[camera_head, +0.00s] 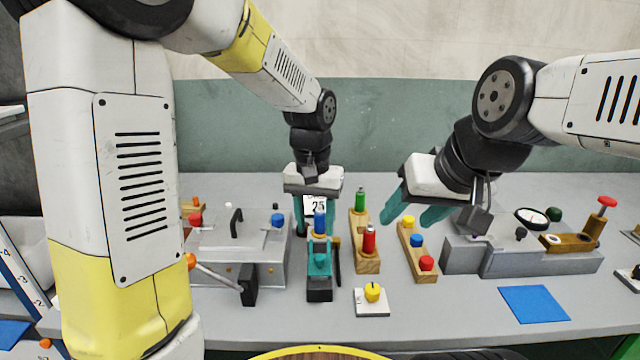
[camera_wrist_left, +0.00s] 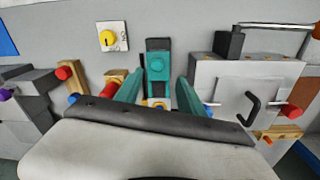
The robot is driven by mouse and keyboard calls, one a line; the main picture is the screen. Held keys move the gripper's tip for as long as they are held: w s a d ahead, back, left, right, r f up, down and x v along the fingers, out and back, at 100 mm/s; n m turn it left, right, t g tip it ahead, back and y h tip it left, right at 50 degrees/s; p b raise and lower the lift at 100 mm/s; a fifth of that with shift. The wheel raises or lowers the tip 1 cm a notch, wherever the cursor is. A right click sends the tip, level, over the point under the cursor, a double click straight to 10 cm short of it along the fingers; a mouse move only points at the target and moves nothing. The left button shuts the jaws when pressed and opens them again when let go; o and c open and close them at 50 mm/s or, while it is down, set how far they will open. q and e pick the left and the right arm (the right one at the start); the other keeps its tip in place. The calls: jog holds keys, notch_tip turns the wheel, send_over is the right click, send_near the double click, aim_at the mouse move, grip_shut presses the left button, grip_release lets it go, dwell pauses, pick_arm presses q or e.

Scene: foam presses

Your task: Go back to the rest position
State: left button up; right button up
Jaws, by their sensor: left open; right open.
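My left gripper (camera_head: 314,226) has its teal fingers apart above and behind a small teal-and-black press (camera_head: 320,285) with a blue knob (camera_head: 320,222). A white card marked 25 (camera_head: 315,206) shows between the fingers. In the left wrist view the open fingers (camera_wrist_left: 158,85) lie either side of the teal press (camera_wrist_left: 157,65); whether they touch it I cannot tell. My right gripper (camera_head: 416,216) is open and empty, tilted, hanging above the wooden block with a blue and a red knob (camera_head: 415,255).
A grey metal box with a lever (camera_head: 235,250) stands left of the teal press. A wooden block with green and red handles (camera_head: 364,262), a white plate with a yellow button (camera_head: 372,305) and a grey fixture with a gauge (camera_head: 520,262) stand to the right. A blue mat (camera_head: 534,304) lies flat.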

pick_arm(q)
jog(key=s+a+r+n+t+h, duration=0.1)
jog(key=s+a+r+n+t, duration=0.1)
jog(key=s+a+r+t, duration=0.4)
jog(key=s+a+r, duration=0.5)
jog(key=s+a, duration=0.2)
jog(key=shift+s+a+h, duration=0.15)
jog(key=shift+s+h, duration=0.05)
jog(key=shift+h, duration=0.2)
